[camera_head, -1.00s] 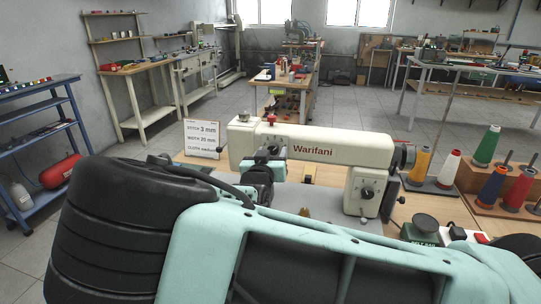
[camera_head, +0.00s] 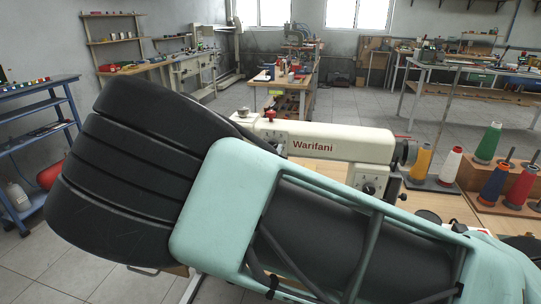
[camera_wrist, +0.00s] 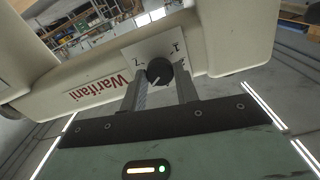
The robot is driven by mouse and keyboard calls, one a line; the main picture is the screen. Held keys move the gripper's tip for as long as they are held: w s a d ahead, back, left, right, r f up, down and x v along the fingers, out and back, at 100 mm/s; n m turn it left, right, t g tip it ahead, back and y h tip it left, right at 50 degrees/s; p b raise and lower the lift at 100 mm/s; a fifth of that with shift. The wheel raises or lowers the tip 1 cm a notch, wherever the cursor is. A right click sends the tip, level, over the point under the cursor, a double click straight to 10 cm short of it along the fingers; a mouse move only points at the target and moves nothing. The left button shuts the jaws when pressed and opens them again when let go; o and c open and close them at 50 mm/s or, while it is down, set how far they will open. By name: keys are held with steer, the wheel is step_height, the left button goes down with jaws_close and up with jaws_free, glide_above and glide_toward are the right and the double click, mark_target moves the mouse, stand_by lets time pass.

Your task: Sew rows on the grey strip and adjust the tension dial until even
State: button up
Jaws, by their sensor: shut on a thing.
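The cream Warifani sewing machine (camera_head: 335,140) stands on the table, partly behind my arm in the head view. In the wrist view its body (camera_wrist: 55,92) appears upside down. A black round dial (camera_wrist: 158,71) with a pale pointer mark sits on a white marked plate (camera_wrist: 150,47). The two fingers of my gripper (camera_wrist: 161,88) are on either side of this dial and shut on it. The grey strip is not in view.
Another dial (camera_head: 369,188) is on the machine's pillar. Thread cones stand at right: yellow (camera_head: 420,162), white (camera_head: 450,163), green (camera_head: 488,143), blue (camera_head: 492,184) and red (camera_head: 519,188). A blue shelf (camera_head: 42,125) is at far left.

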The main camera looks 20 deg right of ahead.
steer(key=shift+m+b, duration=1.95)
steer(key=shift+m, duration=0.45)
steer(key=o, duration=1)
steer(key=p+v, duration=0.4)
steer(key=v, duration=1.3)
steer(key=shift+s+a, duration=0.1)
steer(key=shift+s, duration=0.1)
